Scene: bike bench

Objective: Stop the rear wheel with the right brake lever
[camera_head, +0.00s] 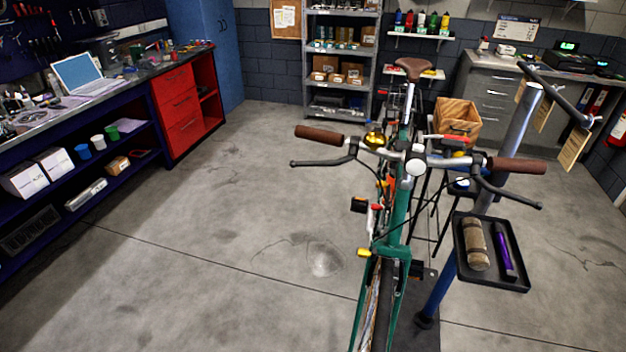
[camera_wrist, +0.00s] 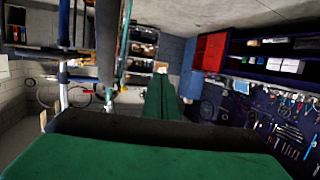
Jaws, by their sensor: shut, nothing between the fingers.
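The green bicycle (camera_head: 398,215) faces me in the head view. One brake lever (camera_head: 322,162) is under the brown grip at picture left, which is the rider's right on this bike. The other brake lever (camera_head: 508,194) is under the grip at picture right. Both levers stand apart from their grips. The rear wheel is mostly hidden behind the frame and handlebar; I cannot tell if it turns. My gripper (camera_wrist: 165,80) shows in the wrist view as green fingers closed together with nothing between them. It is not in the head view, and no lever is near its tips.
A blue-and-grey repair stand (camera_head: 514,130) with a black tray (camera_head: 483,274) is right of the bicycle. The tray holds a brown roll and a purple tool. A workbench (camera_head: 100,95) runs along the left. The floor (camera_head: 230,220) between bench and bicycle is clear.

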